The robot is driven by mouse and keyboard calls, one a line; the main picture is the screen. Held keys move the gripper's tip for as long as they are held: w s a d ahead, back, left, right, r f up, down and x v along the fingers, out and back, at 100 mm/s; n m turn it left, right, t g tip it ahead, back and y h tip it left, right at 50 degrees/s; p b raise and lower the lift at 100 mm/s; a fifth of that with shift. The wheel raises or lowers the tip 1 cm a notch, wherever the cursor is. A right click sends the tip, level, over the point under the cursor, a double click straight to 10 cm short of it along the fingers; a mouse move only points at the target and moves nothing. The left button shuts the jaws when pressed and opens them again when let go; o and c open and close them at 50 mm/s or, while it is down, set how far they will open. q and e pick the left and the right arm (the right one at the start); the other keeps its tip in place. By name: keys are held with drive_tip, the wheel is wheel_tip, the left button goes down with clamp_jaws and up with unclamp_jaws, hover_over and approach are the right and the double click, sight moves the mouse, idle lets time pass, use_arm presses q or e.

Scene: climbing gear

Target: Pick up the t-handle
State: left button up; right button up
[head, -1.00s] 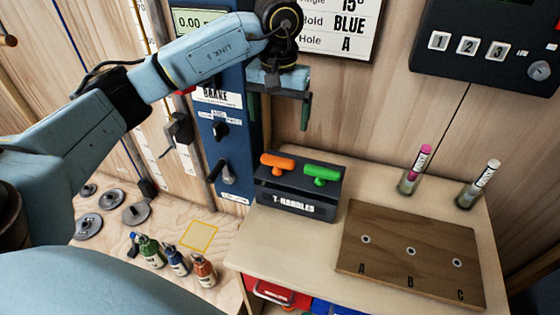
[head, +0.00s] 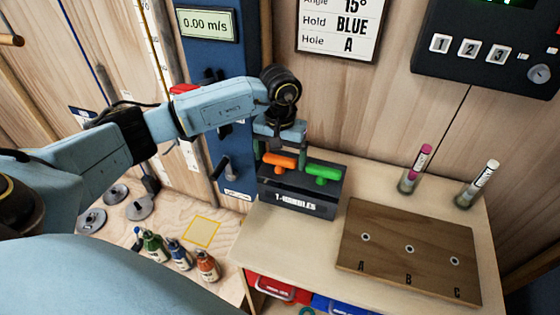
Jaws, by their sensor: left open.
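A black holder labelled T-HANDLES (head: 298,202) stands on the wooden table. An orange t-handle (head: 279,163) sits in its left side and a green t-handle (head: 324,173) in its right side. My left gripper (head: 280,155) is open and points down over the holder. Its fingers are around the orange t-handle's level, one at its left and one between the orange and green handles. I cannot tell whether either finger touches a handle. My right gripper is not in view.
A wooden board with holes A, B and C (head: 385,270) lies on the table (head: 265,240). Two upright marker-like tubes (head: 413,172) stand behind it. A blue brake panel (head: 232,150) rises left of the holder. Small bottles (head: 178,256) stand on the lower left surface.

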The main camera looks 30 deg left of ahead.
use_arm(q)
drive_tip(key=c, duration=0.9)
drive_tip(key=shift+r, duration=0.1)
wheel_tip(320, 180, up, 18)
drive_tip(key=b, duration=0.1)
drive_tip(key=shift+b, duration=0.4)
drive_tip(key=o, duration=0.5)
drive_tip(key=c, duration=0.5)
drive_tip(key=shift+o, duration=0.2)
